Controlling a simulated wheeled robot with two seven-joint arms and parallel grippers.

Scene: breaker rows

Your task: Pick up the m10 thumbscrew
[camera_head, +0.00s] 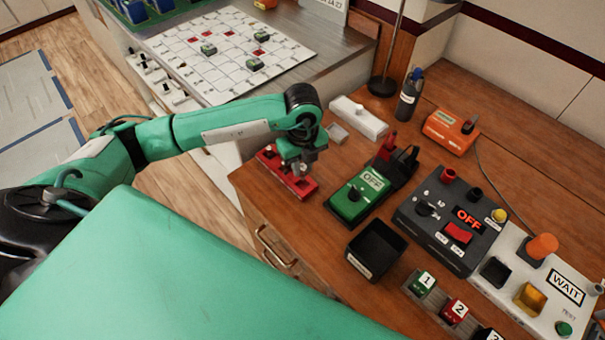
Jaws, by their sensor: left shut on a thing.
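My left gripper (300,164) points down over a small red holder (303,188) near the front left edge of the wooden bench. It is shut on a small grey thumbscrew, which I take to be the m10 thumbscrew (299,169). The fingers largely hide it, and any size mark is too small to read. I cannot tell whether it still touches the holder. My right gripper is not in view.
A green device (356,198) stands just right of the red holder, with a black bin (376,249) in front. A white block (358,118) lies behind. A dark control box (452,219) and a white WAIT panel (536,285) fill the right side.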

